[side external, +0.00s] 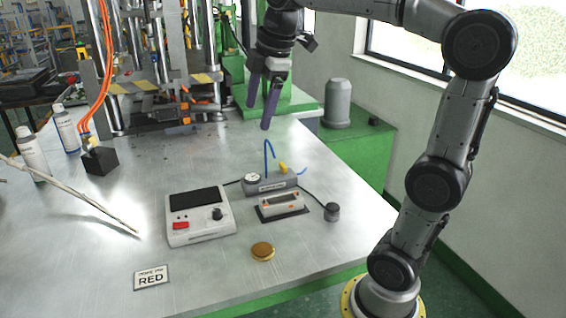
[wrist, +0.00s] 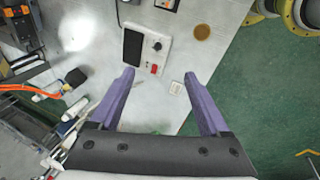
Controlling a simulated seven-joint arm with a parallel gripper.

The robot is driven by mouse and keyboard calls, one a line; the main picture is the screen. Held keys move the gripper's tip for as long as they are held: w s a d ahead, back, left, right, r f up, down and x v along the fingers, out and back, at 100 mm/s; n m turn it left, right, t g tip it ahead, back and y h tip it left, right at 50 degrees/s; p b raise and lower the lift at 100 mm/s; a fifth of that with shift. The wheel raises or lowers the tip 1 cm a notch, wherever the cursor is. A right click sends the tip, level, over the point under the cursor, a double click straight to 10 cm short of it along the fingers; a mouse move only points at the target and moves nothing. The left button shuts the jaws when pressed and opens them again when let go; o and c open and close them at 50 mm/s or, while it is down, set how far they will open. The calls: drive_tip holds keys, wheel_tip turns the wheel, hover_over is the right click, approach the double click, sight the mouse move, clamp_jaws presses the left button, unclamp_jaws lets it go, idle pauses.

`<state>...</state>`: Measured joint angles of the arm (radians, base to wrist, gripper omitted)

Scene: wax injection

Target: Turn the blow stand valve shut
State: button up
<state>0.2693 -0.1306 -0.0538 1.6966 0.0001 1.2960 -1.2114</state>
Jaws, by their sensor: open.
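The blow stand (side external: 270,186) is a low grey block on the metal table in the side view, with a round white gauge (side external: 252,177) and a thin blue hose (side external: 267,155) rising from it. A small yellow valve handle (side external: 283,168) sits on its top at the right; its exact angle is too small to tell. My gripper (side external: 258,116) hangs above and behind the stand, apart from it, with purple fingers spread and empty. In the wrist view my gripper (wrist: 159,73) is open over the table edge, and the valve is not visible there.
A white control box (side external: 200,215) stands left of the stand; a small device on a black plate (side external: 283,206) lies before it. A brown disc (side external: 263,251), a RED card (side external: 151,277) and a dark cylinder (side external: 332,212) are nearby. A press (side external: 165,85) stands behind.

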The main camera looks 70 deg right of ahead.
drive_tip(key=w+d+f, duration=0.1)
drive_tip(key=w+d, duration=0.4)
drive_tip(key=d, duration=0.1)
drive_tip(key=m+g+y, duration=0.1)
drive_tip(key=m+g, duration=0.1)
drive_tip(key=g, duration=0.2)
hover_over(283, 165)
wheel_tip(283, 165, down, 15)
wheel_tip(283, 165, down, 13)
drive_tip(key=shift+f, duration=0.1)
clamp_jaws()
